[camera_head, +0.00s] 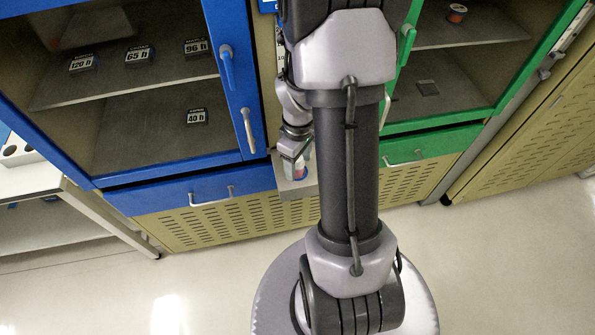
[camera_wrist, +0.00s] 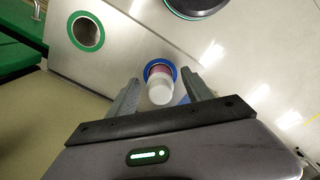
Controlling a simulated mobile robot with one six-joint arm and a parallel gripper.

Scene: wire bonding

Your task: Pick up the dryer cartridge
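The dryer cartridge (camera_wrist: 160,90) has a white cap and a reddish band below it. In the wrist view it stands in a blue-ringed holder (camera_wrist: 171,67) on a metal ledge. My gripper (camera_wrist: 160,88) is open. Its two fingers are on either side of the cartridge's line, with a visible gap on each side. In the head view my gripper (camera_head: 294,152) is low in front of the cabinets, close above the small ledge (camera_head: 292,188). The cartridge (camera_head: 301,171) shows there only as a small coloured piece, mostly hidden by the gripper.
A green-ringed hole (camera_wrist: 86,12) looks empty on the same ledge. The blue cabinet (camera_head: 160,178) on the left holds several labelled dark boxes. The green cabinet (camera_head: 440,146) on the right holds a small spool (camera_head: 457,13) and a flat dark piece (camera_head: 427,88). The floor in front is clear.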

